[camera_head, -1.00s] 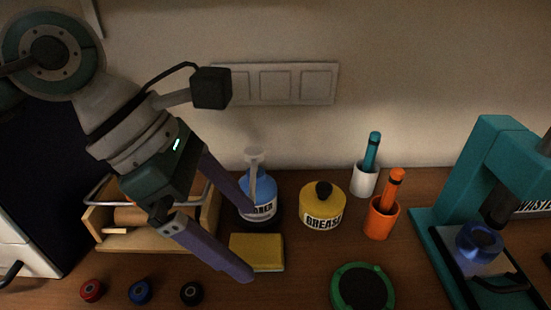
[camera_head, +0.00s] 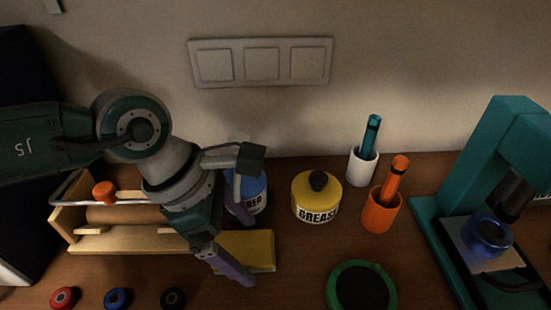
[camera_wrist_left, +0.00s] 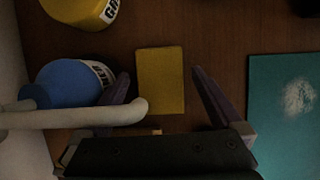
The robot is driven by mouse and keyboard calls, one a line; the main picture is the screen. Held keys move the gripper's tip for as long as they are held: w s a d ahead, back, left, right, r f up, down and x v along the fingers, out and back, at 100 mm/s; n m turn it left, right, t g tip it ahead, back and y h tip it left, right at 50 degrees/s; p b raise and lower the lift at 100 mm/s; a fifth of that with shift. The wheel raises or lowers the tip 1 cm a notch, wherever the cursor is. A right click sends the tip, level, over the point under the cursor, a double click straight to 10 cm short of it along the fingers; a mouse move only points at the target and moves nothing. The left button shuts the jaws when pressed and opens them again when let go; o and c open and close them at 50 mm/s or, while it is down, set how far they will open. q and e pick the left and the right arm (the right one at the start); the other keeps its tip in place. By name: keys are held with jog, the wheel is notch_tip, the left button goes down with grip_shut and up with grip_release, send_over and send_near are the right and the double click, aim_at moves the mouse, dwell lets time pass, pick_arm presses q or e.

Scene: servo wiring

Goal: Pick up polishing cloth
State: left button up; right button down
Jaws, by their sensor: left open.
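The polishing cloth appears to be the yellow, flat rectangular piece (camera_head: 256,250) lying on the wooden bench in front of the blue bottle. It also shows in the left wrist view (camera_wrist_left: 160,84), centred ahead of the jaws. My left gripper (camera_head: 246,248) is open and above the cloth, with nothing between its fingers. In the left wrist view its fingers (camera_wrist_left: 160,76) stand on either side of the cloth, with gaps at both sides. Part of the cloth's left end is hidden by the gripper in the head view. My right gripper is in no view.
The blue bottle (camera_head: 259,190) stands close behind the cloth, partly hidden by my gripper. A yellow grease can (camera_head: 316,198) stands to the right. A wooden box (camera_head: 130,240) is to the left. A teal panel (camera_wrist_left: 285,125) lies right in the wrist view.

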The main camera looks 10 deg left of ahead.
aim_at(258, 252)
pick_arm(q)
jog(key=shift+f+b, duration=0.3)
jog(key=shift+f, duration=0.1)
dwell(0.4)
jog(key=c, duration=1.3)
jog(key=shift+r, duration=0.1)
jog(key=shift+r+p, duration=0.4)
jog(key=r, duration=0.3)
jog(key=shift+s+d+r, duration=0.1)
jog(key=shift+s+d, duration=0.05)
jog(key=shift+s, duration=0.25)
jog(key=s+d, duration=0.1)
jog(key=s, duration=0.4)
jog(key=s+d, duration=0.2)
jog(key=s, duration=0.4)
jog(key=s+d, duration=0.1)
jog(key=s, duration=0.4)
jog(key=shift+s+d, duration=0.25)
jog(key=shift+d, duration=0.15)
